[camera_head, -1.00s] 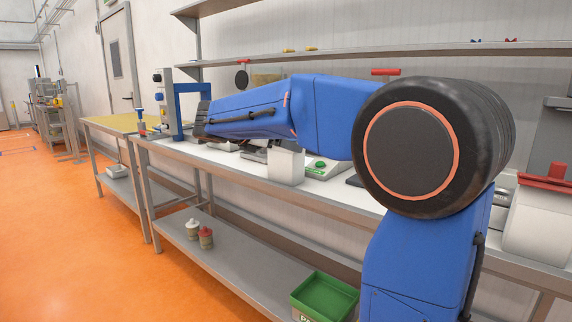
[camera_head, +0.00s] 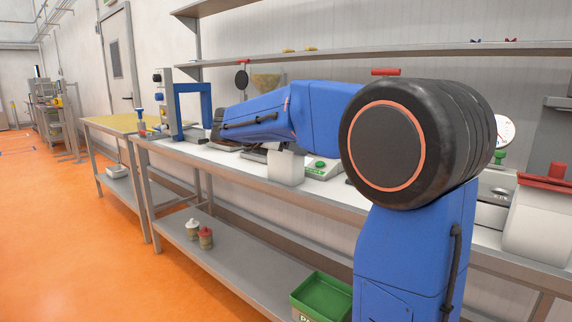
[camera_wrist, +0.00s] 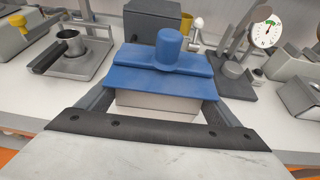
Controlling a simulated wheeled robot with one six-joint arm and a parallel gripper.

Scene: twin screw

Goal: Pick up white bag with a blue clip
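The white bag (camera_wrist: 150,107) with a blue clip (camera_wrist: 165,70) stands on the worktop in the wrist view. The clip is a wide blue bar with a round knob on top. My gripper (camera_wrist: 160,93) is open, with one finger along each side of the bag. The fingertips are partly hidden under the clip, and I cannot tell whether they touch the bag. In the head view the gripper end is at the far end of my blue arm, and I cannot make out this bag there.
The grey-white worktop (camera_head: 330,192) holds several devices. In the wrist view, a metal cup (camera_wrist: 68,42) stands left, a dial gauge (camera_wrist: 263,36) right and a dark box (camera_wrist: 152,20) behind. A white bag with a red clip (camera_head: 546,179) is at right. A shelf (camera_head: 420,51) runs above.

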